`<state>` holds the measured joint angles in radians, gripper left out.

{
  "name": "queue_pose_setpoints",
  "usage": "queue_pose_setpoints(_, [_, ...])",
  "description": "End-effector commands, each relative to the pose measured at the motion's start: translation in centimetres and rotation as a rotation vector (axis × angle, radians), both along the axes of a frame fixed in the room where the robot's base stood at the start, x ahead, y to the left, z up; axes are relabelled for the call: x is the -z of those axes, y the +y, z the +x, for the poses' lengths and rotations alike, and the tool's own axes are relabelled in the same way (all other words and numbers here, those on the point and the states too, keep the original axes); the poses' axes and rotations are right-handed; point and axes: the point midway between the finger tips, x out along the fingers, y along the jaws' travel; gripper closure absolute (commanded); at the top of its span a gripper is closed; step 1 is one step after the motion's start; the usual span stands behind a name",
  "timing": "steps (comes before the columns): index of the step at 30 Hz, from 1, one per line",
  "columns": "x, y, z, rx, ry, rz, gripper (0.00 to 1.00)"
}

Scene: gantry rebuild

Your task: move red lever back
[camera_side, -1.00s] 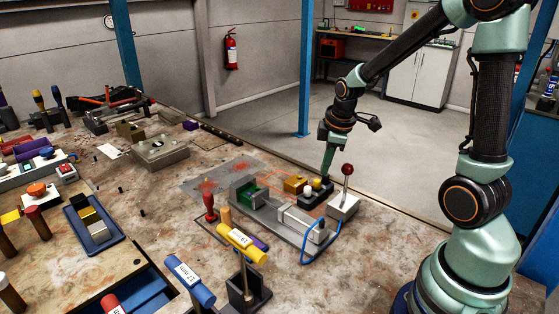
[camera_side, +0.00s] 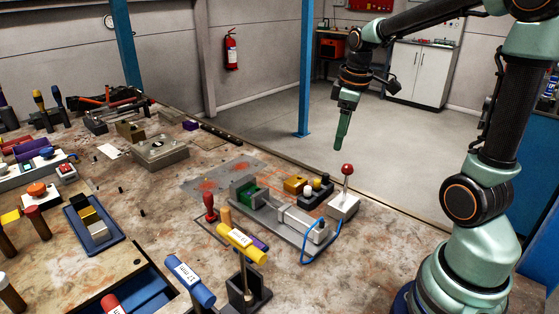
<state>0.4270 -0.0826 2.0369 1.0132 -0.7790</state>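The red lever is a red ball knob (camera_side: 347,169) on a thin metal stem, standing nearly upright on a pale grey box (camera_side: 343,207). The box sits at the right end of the metal fixture, near the table's far edge. My gripper (camera_side: 342,135) hangs in the air above and behind the knob, pointing down, clear of it. Its green fingers look pressed together, with no gap and nothing visible between them.
The fixture (camera_side: 290,232) with a green block (camera_side: 248,192) and a blue cable (camera_side: 322,262) lies left of the lever. A dark tray (camera_side: 318,192) with small pieces sits beside it. A yellow-handled tool (camera_side: 242,243) stands in front. Bare table lies to the lever's right.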

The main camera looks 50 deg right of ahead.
Motion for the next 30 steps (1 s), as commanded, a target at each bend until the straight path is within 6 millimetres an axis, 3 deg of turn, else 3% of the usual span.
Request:
queue_pose_setpoints(6, [0.7,-1.2,-1.0,0.392,0.087,0.087,0.35])
queue_pose_setpoints(10, [0.9,-1.5,-1.4,0.518,0.114,0.107,0.35])
queue_pose_setpoints(17, [2.7,-1.6,-1.5,0.55,0.124,0.112,0.35])
queue_pose_setpoints(30, [10.6,-2.1,-1.6,0.548,0.122,0.111,0.35])
